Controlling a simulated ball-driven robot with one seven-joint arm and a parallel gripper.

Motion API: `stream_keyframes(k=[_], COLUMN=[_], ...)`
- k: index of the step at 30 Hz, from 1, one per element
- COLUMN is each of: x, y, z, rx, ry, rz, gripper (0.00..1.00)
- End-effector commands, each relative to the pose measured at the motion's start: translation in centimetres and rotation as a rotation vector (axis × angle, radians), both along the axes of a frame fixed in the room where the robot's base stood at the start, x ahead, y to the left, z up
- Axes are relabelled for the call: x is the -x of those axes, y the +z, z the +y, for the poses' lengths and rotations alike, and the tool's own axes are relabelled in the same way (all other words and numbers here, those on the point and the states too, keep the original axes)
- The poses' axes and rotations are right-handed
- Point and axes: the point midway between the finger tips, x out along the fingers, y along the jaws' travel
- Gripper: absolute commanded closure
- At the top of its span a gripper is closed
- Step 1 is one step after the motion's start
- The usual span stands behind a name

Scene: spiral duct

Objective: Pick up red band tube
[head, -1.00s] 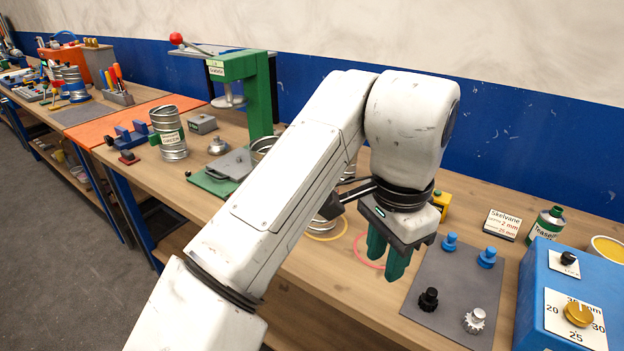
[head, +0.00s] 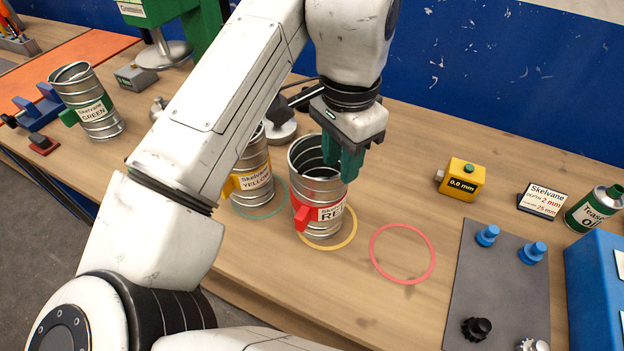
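The red band tube (head: 318,220) is a silver ribbed cylinder with an open top, a red band, a red tab and a label. It stands upright within the yellow ring (head: 345,243) on the bench. My gripper (head: 342,158), with green fingers, points down at the right side of its rim. One finger seems to be inside the mouth and the other outside. Whether they are closed on the wall I cannot tell. The red ring (head: 403,254) lies empty to the right. The yellow band tube (head: 255,178) stands on a teal ring (head: 268,209), partly behind my arm.
The green band tube (head: 97,112) stands at the left. A yellow gauge (head: 461,181), a small sign (head: 542,201) and an oil can (head: 597,207) stand at the right. A grey mat (head: 497,285) carries knobs beside a blue box (head: 596,270). Bench around the red ring is clear.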

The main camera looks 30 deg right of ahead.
Motion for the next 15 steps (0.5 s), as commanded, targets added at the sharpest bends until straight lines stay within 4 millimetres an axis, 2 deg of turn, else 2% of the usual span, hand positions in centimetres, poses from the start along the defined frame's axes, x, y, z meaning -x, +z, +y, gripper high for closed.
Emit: stream_keyframes(k=[4, 11, 15], x=[0.0, 0.0, -0.2], y=[-2.2, -3.9, -5.6], z=[0.0, 0.0, 0.1], rx=[0.001, 0.0, 0.0], ry=[0.0, 0.0, 0.0], rz=[0.001, 0.0, 0.002], gripper=[0.67, 0.67, 0.67])
